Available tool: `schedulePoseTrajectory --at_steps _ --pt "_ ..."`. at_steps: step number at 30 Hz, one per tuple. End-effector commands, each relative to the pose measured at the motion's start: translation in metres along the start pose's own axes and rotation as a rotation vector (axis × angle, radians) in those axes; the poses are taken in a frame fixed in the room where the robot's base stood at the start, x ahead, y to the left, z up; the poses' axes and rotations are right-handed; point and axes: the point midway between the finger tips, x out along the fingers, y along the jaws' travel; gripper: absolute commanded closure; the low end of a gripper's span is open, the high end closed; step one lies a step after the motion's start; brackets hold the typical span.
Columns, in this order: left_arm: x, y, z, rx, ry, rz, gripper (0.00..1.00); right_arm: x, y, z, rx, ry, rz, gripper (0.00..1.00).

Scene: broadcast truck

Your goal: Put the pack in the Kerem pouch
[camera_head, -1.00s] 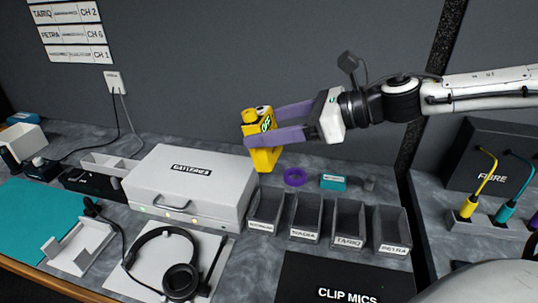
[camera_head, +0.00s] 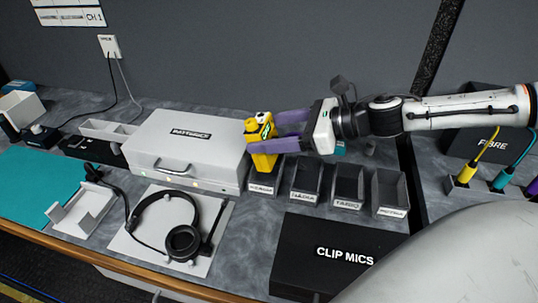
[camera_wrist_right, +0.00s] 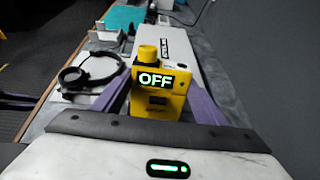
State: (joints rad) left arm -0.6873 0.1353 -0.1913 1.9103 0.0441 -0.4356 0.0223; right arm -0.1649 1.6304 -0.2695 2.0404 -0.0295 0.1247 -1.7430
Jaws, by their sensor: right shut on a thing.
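A yellow pack (camera_head: 263,158) with a screen reading OFF hangs upright in my right gripper (camera_head: 275,132), whose purple fingers are shut on it. It also shows between the fingers in the right wrist view (camera_wrist_right: 160,103). Several dark open pouches stand in a row: the leftmost (camera_head: 263,187) is right under the pack, then a second (camera_head: 305,178), one labelled TARIQ (camera_head: 348,187) and one that seems to read PETRA (camera_head: 389,190). The leftmost label is too small to read surely, and the pack partly covers that pouch. I cannot tell whether the pack's bottom is inside it. My left gripper is not in view.
A white BATTERIES case (camera_head: 188,150) stands close left of the pouches. A headset (camera_head: 183,242) lies on a pale mat in front. A black CLIP MICS case (camera_head: 325,255) lies before the pouches. A FIBRE box with coloured cables (camera_head: 488,145) is at right.

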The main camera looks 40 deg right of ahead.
Motion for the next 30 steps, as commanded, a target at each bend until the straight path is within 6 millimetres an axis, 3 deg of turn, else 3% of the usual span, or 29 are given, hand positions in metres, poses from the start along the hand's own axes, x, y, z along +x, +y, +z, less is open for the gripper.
schedulePoseTrajectory --at_steps 11,21,30 --pt "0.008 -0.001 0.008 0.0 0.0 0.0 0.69 0.008 -0.001 -0.018 -0.002 -0.003 -0.002 0.67" --pt "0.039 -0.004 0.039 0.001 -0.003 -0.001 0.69 0.025 -0.001 -0.059 -0.003 -0.003 -0.002 0.67" --pt "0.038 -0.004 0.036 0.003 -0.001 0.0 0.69 0.025 -0.001 -0.058 -0.003 -0.004 -0.001 0.67"
